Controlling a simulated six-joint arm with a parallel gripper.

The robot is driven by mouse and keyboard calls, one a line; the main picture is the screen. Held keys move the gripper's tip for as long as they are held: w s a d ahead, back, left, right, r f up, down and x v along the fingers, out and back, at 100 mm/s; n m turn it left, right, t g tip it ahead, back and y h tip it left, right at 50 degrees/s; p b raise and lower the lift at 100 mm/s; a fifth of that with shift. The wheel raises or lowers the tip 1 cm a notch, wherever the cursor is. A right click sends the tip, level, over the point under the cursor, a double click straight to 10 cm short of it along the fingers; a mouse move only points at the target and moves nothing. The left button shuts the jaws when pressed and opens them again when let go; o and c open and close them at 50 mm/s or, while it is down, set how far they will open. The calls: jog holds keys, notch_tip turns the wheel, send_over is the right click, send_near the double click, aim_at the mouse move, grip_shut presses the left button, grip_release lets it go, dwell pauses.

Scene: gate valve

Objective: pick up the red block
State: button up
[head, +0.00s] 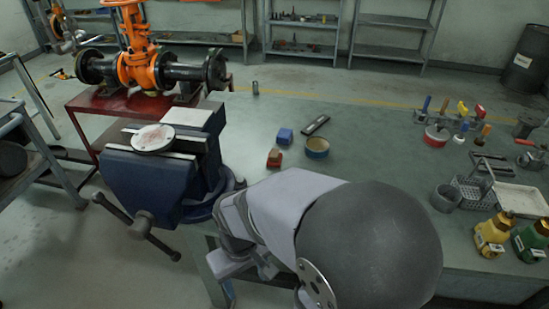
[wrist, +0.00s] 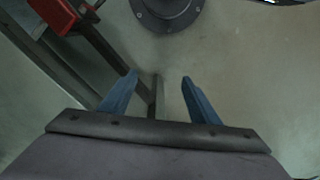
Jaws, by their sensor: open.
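The red block (head: 274,159) sits on the grey-green workbench (head: 365,150) in the head view, just right of the blue vise (head: 165,165). A blue block (head: 285,136) lies right behind it, with a blue-sided round tin (head: 317,148) to its right. My gripper (wrist: 160,77) is open and empty in the wrist view, its two blue fingers apart over the floor. The red block cannot be made out between the fingers there. In the head view my arm is in front of the bench, and its fingers cannot be made out.
A pale disc (head: 153,138) lies on the vise. An orange gate valve (head: 140,65) stands on a red table behind it. A black bar (head: 316,125) lies behind the tin. Brushes, a wire basket (head: 475,190) and bottles (head: 492,232) crowd the bench's right side.

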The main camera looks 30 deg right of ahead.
aim_at(274, 154)
jog(key=w+d+r+m+p, duration=0.2)
jog(key=w+d+r+p, duration=0.1)
jog(key=w+d+p, duration=0.1)
jog(key=w+d+r+m+h+p, duration=0.1)
jog(key=w+d+r+m+p, duration=0.1)
jog(key=w+d+r+p, duration=0.2)
jog(key=w+d+r+m+h+p, duration=0.1)
jog(key=w+d+r+m+p, duration=0.1)
jog(key=w+d+p, duration=0.3)
jog(key=shift+w+d+r+m+t, duration=0.15)
jog(key=shift+w+d+r, duration=0.1)
jog(key=shift+w+d, duration=0.5)
jog(key=shift+w+d+r+m+t, duration=0.1)
jog(key=shift+w+d+r, duration=0.2)
jog(key=shift+w, duration=0.75)
jog(key=shift+w+d+r+m+t, duration=0.15)
jog(key=shift+w+d+r, duration=0.1)
jog(key=shift+w+d, duration=0.5)
jog(key=w+d+r+m+t+h+p, duration=0.1)
jog(key=w+d+r+m+t+p, duration=0.15)
jog(key=w+d, duration=0.55)
jog(key=shift+n, duration=0.45)
jog(key=shift+a+p+x, duration=0.15)
jog(key=shift+p+x, duration=0.65)
jog(key=shift+x, duration=1.2)
jog(key=shift+a+p+x, duration=0.15)
jog(key=shift+p+x, duration=0.65)
jog(key=shift+x, duration=1.25)
